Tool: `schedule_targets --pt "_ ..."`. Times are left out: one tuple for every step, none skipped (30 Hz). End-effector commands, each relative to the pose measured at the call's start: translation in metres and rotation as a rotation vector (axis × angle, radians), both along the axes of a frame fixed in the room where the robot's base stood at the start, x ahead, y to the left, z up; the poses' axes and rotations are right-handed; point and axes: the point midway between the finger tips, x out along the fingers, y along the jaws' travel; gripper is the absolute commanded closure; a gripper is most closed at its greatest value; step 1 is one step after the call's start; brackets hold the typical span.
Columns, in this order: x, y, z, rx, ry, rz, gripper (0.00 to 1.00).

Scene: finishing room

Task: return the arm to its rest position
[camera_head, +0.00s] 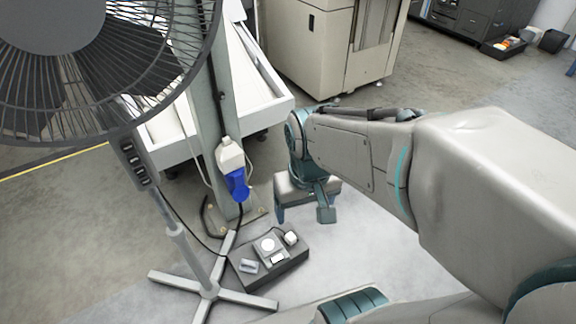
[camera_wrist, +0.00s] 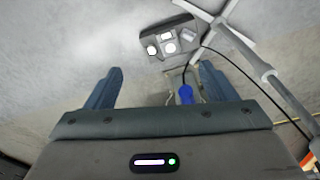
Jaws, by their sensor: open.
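My arm (camera_head: 365,155) reaches in from the right in the head view, bent downward at its wrist. My gripper (camera_head: 303,214) hangs over the floor with its two fingers apart and nothing between them. In the wrist view my gripper (camera_wrist: 160,75) shows both blue-grey fingers spread wide. A blue plug (camera_head: 236,186) sits at the white socket (camera_head: 229,155) on the grey-green post. The gripper is to the right of the plug, apart from it. The plug also shows in the wrist view (camera_wrist: 185,92), its lower end cut off by the palm edge.
A large stand fan (camera_head: 133,150) with a cross-shaped foot (camera_head: 210,291) stands at the left. A dark grey box (camera_head: 247,278) with white fittings lies on the floor by it. A white tray-like bench (camera_head: 268,105) and a beige cabinet (camera_head: 310,70) are behind.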

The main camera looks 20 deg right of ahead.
Motion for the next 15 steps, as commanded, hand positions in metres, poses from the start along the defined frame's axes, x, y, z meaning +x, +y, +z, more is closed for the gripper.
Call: schedule_targets --pt "0.0 0.0 0.0 -0.001 0.0 0.0 0.23" --pt "0.0 0.0 0.0 -0.001 0.0 0.0 0.23" --pt "0.0 0.0 0.0 -0.001 0.0 0.0 0.23" --pt "0.0 0.0 0.0 0.0 0.001 0.0 0.23" --pt "0.0 0.0 0.0 0.0 0.0 0.0 0.23" --pt "0.0 0.0 0.0 0.0 0.0 0.0 0.23" --pt "0.0 0.0 0.001 0.0 0.0 0.0 0.23" --pt "0.0 0.0 0.002 0.001 0.0 0.0 0.23" --pt "0.001 0.001 0.006 0.003 -0.001 -0.001 0.23" --pt "0.002 0.001 0.01 0.005 -0.003 -0.002 0.23" --pt "0.003 0.002 0.015 0.007 -0.005 -0.002 0.23" --pt "0.005 0.003 0.024 0.013 -0.008 -0.004 0.23" --pt "0.006 0.003 0.032 0.016 -0.011 -0.006 0.23" --pt "0.007 0.004 0.04 0.019 -0.014 -0.006 0.23" --pt "0.008 0.004 0.053 0.02 -0.019 -0.008 0.23"
